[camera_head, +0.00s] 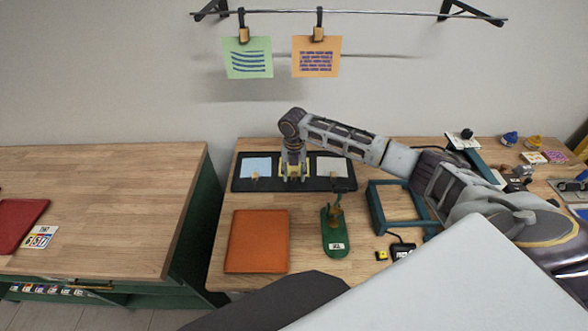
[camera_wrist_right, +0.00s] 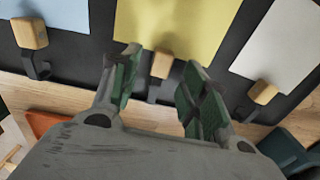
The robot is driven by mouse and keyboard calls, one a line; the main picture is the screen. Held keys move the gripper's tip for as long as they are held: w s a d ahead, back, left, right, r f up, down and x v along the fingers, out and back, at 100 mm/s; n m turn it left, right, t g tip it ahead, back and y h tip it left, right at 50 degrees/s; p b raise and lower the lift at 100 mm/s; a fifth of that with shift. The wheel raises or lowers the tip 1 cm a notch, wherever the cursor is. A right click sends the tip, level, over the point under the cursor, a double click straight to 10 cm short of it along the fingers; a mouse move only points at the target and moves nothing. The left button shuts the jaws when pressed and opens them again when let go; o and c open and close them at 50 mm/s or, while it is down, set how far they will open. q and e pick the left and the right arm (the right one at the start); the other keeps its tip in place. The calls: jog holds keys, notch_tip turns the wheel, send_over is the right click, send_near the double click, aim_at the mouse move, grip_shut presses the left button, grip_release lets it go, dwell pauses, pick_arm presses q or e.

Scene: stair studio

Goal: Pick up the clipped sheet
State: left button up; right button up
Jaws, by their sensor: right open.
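A black tray or mat (camera_head: 238,182) lies at the back of the right desk with a blue sheet, a yellow sheet and a white sheet on it. Each has a wooden clip at its near edge. My right gripper (camera_head: 293,178) is over the middle, yellow sheet, largely hiding it in the head view. In the right wrist view the yellow sheet (camera_wrist_right: 180,25) lies ahead, and its wooden clip (camera_wrist_right: 162,65) shows between the open, empty fingers. The blue sheet (camera_head: 257,167) is to the left, the white sheet (camera_head: 331,167) to the right. My left gripper is not in view.
A green sheet (camera_head: 248,62) and an orange sheet (camera_head: 316,62) hang clipped from a wall rail (camera_head: 400,13). An orange folder (camera_head: 257,242), a green stand (camera_head: 335,236) and a teal frame (camera_head: 376,212) stand nearer on the desk. A gap separates the left desk (camera_head: 100,200).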

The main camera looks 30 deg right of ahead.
jog(key=shift+f, duration=0.75)
jog(key=c, duration=0.8)
